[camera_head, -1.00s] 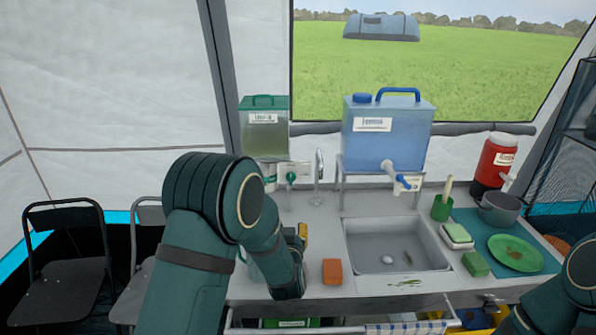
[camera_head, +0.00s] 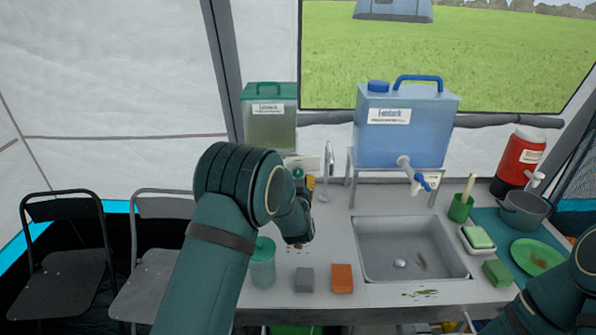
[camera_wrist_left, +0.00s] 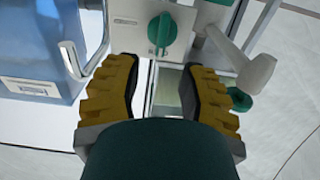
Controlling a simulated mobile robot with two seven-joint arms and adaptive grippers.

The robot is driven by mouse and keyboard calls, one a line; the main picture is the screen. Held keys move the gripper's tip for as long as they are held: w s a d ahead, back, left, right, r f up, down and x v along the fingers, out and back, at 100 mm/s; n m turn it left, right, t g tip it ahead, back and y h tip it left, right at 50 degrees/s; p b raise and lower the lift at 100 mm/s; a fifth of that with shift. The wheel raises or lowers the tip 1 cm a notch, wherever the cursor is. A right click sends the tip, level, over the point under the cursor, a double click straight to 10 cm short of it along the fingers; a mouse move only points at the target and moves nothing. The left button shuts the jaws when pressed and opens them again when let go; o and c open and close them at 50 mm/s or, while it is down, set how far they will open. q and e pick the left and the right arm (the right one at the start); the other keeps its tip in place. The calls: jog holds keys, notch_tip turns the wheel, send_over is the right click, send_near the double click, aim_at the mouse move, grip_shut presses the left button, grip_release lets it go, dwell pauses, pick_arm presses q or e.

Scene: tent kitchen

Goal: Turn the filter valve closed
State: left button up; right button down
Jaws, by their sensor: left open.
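The filter valve (camera_wrist_left: 161,32) is a green handle on a white plate, at the top middle of the left wrist view. In the head view the green valve (camera_head: 298,172) shows small, close beside my yellow fingers. My left gripper (camera_wrist_left: 160,76) is open, with its two yellow fingers apart and nothing between them. In the wrist view the handle lies just beyond the fingertips, between their lines, and looks apart from them. In the head view my left arm hides most of the left gripper (camera_head: 310,187). My right arm shows at the lower right, its gripper out of frame.
A green-lidded tank (camera_head: 268,128) stands behind the valve. The metal tap (camera_head: 328,160) and blue water tank (camera_head: 403,130) are to its right. A white spout (camera_wrist_left: 256,72) is close in the wrist view. A green-lidded jar (camera_head: 262,268) and sponges (camera_head: 342,279) lie nearer.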

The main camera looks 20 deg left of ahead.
aim_at(298, 172)
pick_arm(q)
jog(key=shift+x, duration=3)
jog(key=shift+s, duration=0.1)
grip_shut()
